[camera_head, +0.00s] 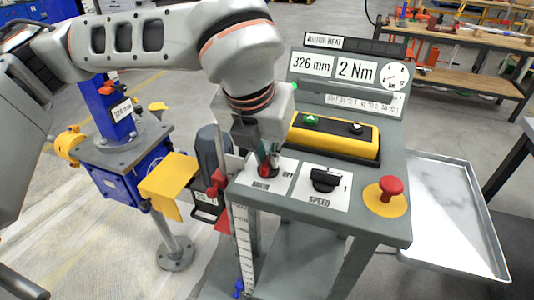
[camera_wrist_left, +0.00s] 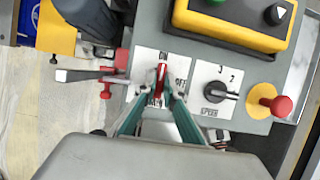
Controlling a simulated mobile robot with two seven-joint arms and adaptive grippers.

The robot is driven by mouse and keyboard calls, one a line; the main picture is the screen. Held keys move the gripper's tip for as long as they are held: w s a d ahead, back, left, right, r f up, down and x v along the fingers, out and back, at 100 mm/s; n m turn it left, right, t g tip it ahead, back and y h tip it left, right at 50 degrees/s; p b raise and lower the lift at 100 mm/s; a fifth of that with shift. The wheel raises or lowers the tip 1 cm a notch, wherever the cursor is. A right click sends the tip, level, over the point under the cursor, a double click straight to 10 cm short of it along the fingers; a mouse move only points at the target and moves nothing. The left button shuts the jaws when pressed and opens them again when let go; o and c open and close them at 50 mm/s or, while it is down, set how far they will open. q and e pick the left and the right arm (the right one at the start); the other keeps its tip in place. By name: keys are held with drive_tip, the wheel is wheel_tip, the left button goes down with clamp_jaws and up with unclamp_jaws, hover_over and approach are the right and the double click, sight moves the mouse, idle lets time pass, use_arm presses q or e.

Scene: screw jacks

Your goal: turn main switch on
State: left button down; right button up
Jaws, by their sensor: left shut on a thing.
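The main switch is a red knob (camera_wrist_left: 161,76) on a white plate (camera_wrist_left: 146,62) marked ON and OFF. In the left wrist view its handle runs up and down the picture, its upper end towards the ON mark. My left gripper (camera_wrist_left: 160,98) is shut on this knob, with a teal finger on each side. In the head view my left gripper (camera_head: 268,160) reaches down onto the plate from above, and the red knob (camera_head: 265,171) shows only partly below the fingers.
The black speed knob (camera_head: 324,180) and red mushroom button (camera_head: 390,187) are right of the switch. A yellow button box (camera_head: 336,138) stands behind. Red clamps and a vertical scale (camera_head: 244,240) are close on the left. A metal tray (camera_head: 450,215) is at the right.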

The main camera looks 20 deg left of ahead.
drive_tip(key=shift+s+f, duration=0.15)
use_arm(q)
drive_tip(key=c, duration=2.1)
unclamp_jaws()
drive_tip(key=shift+c, duration=0.2)
use_arm(e)
drive_tip(key=shift+s, duration=0.1)
drive_tip(key=shift+s+f, duration=0.1)
use_arm(q)
drive_tip(key=v, duration=1.2)
drive_tip(key=shift+s, duration=0.1)
